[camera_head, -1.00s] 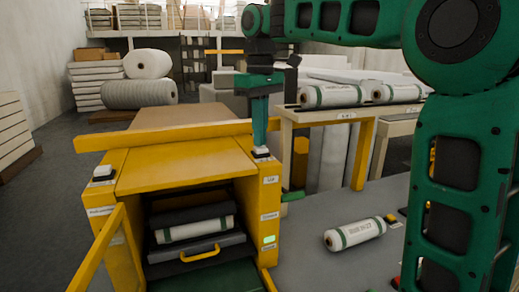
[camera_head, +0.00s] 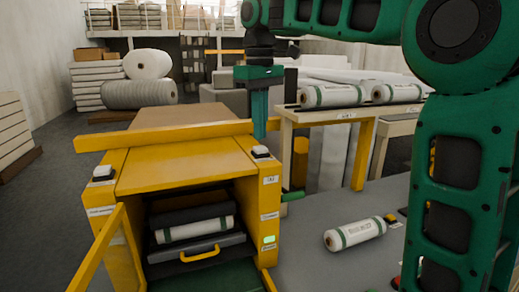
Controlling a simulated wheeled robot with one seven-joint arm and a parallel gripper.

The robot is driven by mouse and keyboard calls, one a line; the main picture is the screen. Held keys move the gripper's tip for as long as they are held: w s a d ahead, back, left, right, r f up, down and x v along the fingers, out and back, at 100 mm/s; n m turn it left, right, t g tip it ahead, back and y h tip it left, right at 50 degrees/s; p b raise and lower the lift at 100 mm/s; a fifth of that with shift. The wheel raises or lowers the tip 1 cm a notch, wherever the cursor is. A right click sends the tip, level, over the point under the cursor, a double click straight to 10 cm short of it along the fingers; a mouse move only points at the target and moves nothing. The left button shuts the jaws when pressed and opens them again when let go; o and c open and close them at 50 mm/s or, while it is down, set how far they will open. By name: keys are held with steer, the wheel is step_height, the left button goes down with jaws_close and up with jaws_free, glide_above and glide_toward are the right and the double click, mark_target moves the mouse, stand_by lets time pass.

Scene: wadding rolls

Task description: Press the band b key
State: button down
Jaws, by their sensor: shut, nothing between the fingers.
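The yellow machine (camera_head: 190,165) stands at centre left with its front door open. A white-topped key in a dark housing (camera_head: 262,152) sits on its right top corner. A similar key (camera_head: 103,173) sits on its left top corner. The labels are too small to read, so I cannot tell which key is band b. My gripper (camera_head: 260,136) points down with its fingers together and empty. Its tips are just above the right key in the picture, apart from it. A green light (camera_head: 269,239) shows on the machine's right front post.
A wadding roll (camera_head: 184,228) lies inside the machine above a drawer with a yellow handle (camera_head: 201,254). Another roll (camera_head: 355,234) lies on the grey surface at right. More rolls (camera_head: 334,95) lie on the table behind. A yellow beam (camera_head: 160,136) crosses the machine top.

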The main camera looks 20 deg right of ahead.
mark_target(260, 147)
steer(key=shift+r, duration=2.4)
steer(key=shift+d+f, duration=0.1)
steer(key=s+d+f+m, duration=0.8)
steer(key=s+d+f, duration=0.5)
steer(key=s+f, duration=0.25)
steer(key=s+d+f+m, duration=0.2)
steer(key=s+f, duration=0.5)
steer(key=s+d+f+m, duration=0.2)
steer(key=s+f, duration=0.5)
steer(key=shift+s+d+f, duration=0.25)
steer(key=shift+s, duration=0.15)
steer(key=shift+w+f, duration=0.2)
steer(key=shift+w, duration=0.4)
